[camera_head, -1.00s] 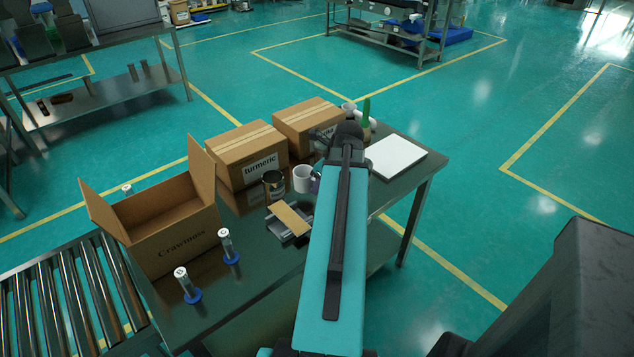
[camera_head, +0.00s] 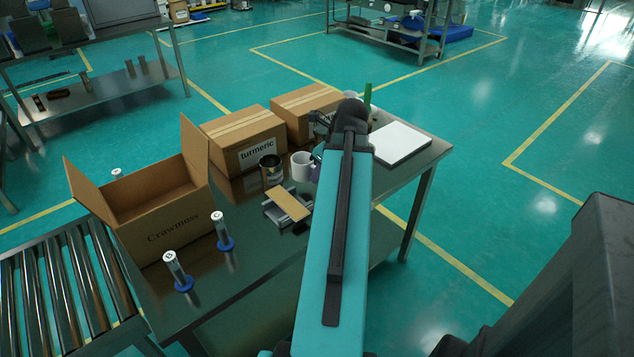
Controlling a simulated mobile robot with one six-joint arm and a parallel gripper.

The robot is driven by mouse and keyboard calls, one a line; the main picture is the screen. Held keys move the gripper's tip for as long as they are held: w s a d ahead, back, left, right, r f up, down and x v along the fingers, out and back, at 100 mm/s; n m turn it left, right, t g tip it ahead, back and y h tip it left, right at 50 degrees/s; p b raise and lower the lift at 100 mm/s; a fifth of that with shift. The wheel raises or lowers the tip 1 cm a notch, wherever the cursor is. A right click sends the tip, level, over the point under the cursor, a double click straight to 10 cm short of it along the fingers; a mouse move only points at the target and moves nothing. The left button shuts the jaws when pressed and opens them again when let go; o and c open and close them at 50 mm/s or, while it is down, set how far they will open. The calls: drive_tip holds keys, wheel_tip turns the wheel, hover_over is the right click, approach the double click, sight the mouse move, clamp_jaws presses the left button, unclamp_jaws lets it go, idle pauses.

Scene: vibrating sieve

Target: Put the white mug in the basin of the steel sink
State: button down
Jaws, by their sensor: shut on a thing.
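The white mug (camera_head: 301,165) is upright at the middle of the dark worktop (camera_head: 262,292), beside a dark open can. My gripper (camera_head: 316,166) is at the mug's right side, at the end of my teal arm. It is shut on the mug, though my arm and wrist hide most of the jaws. I cannot tell whether the mug's base touches the table. No steel sink shows in this view.
An open carton (camera_head: 165,215), the can (camera_head: 270,170), a turmeric box (camera_head: 245,142) and another box (camera_head: 300,108) crowd the mug's left and back. A flat piece (camera_head: 288,203) lies in front. A white board (camera_head: 400,143) lies right. Roller conveyor (camera_head: 60,285) adjoins left.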

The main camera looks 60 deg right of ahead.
drive_tip(key=shift+s+a+f+b, duration=0.2)
drive_tip(key=shift+s+a+b, duration=0.35)
drive_tip(key=shift+b, duration=2.85)
drive_tip(key=shift+a+b, duration=0.4)
drive_tip(key=shift+b, duration=0.6)
drive_tip(key=shift+s+a+r+b, duration=0.2)
drive_tip(key=shift+s+a, duration=0.15)
drive_tip(key=shift+a, duration=0.2)
drive_tip(key=shift+s+a+r+b, duration=0.15)
drive_tip(key=shift+s+a, duration=0.2)
drive_tip(key=shift+a, duration=0.2)
drive_tip(key=shift+r, duration=0.15)
